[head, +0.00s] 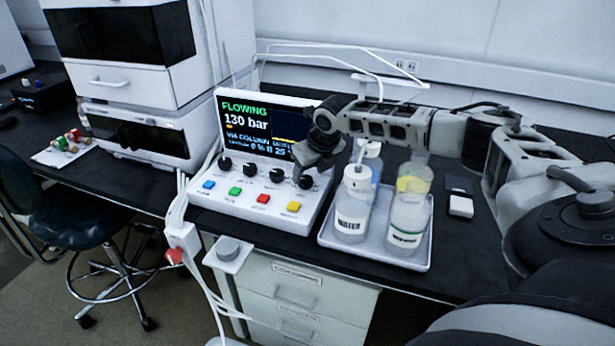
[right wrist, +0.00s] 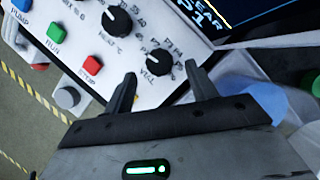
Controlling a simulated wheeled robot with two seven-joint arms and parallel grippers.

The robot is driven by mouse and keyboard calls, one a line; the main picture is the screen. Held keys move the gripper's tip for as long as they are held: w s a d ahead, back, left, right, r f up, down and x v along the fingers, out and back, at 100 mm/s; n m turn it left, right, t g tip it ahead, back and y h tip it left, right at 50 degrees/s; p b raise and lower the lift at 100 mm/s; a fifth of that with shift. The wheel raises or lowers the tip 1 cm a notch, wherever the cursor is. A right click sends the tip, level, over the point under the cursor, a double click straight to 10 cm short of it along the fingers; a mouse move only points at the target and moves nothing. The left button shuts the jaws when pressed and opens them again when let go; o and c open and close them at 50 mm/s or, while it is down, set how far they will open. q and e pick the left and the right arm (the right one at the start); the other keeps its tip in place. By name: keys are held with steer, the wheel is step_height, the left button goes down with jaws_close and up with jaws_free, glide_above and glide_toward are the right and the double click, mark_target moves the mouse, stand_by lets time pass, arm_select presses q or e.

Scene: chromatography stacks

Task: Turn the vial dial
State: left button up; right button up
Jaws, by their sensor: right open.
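The vial dial (head: 305,181) is the rightmost of several black knobs on the white control panel (head: 262,208). In the right wrist view the vial dial (right wrist: 158,62) has a white pointer mark, a label below it and position marks around it. My right gripper (head: 306,160) is at the panel's right side, close above this dial and partly in front of the screen. Its two dark fingers (right wrist: 160,70) are open, with the dial showing between the tips in the right wrist view. I cannot tell whether they touch it. My left gripper is not in view.
The screen (head: 250,125) reads FLOWING, 130 bar. Coloured buttons (head: 235,191) line the panel's front. A white tray (head: 375,252) with bottles (head: 352,205) stands close on the right. White tubes and cables run around the panel. A stool (head: 75,215) is at the left.

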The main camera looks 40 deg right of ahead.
mark_target(306, 183)
steer(key=shift+x, duration=1.4)
steer(key=c, duration=1)
